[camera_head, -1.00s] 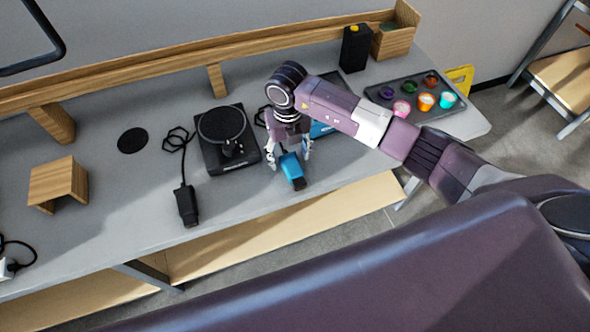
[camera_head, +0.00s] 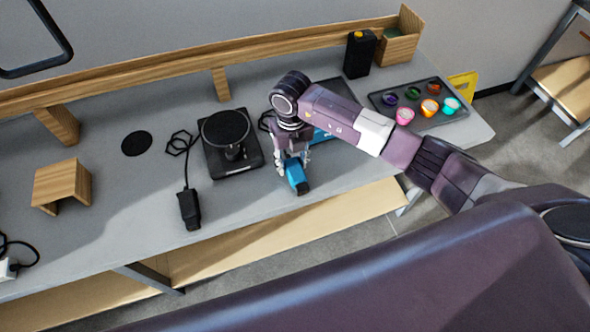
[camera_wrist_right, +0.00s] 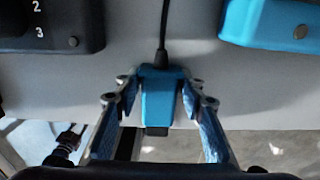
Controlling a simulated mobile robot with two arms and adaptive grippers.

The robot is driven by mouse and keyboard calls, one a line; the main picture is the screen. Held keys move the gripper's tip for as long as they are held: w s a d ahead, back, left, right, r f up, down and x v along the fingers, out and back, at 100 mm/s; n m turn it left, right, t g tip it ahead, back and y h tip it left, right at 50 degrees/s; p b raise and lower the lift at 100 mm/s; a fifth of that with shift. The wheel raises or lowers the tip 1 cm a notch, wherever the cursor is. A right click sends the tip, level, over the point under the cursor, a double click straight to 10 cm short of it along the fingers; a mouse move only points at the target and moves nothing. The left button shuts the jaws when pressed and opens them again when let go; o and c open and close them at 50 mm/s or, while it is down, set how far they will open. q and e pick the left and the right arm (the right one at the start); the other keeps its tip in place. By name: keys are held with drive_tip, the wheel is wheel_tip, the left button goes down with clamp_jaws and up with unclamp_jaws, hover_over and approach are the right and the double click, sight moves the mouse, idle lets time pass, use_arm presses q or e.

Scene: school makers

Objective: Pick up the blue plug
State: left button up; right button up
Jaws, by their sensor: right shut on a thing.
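The blue plug (camera_head: 295,173) is on the grey table near its front edge, with a dark tip pointing toward the front. In the right wrist view the blue plug (camera_wrist_right: 158,100) sits between the two fingers, with a black cable leaving its far end. My right gripper (camera_head: 294,170) reaches down from above and is shut on the plug, one finger on each side. It also shows in the right wrist view (camera_wrist_right: 159,104). I cannot tell whether the plug is lifted off the table. My left gripper is not in view.
A black device with a round plate (camera_head: 228,135) stands left of the plug, and a black plug (camera_head: 189,208) lies farther left. A blue device (camera_head: 330,138) sits behind my right arm. A tray of colored cups (camera_head: 420,116) is at right. The table's front edge is close.

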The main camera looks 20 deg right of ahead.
wheel_tip(320, 180, up, 20)
drive_tip(key=b, duration=0.3)
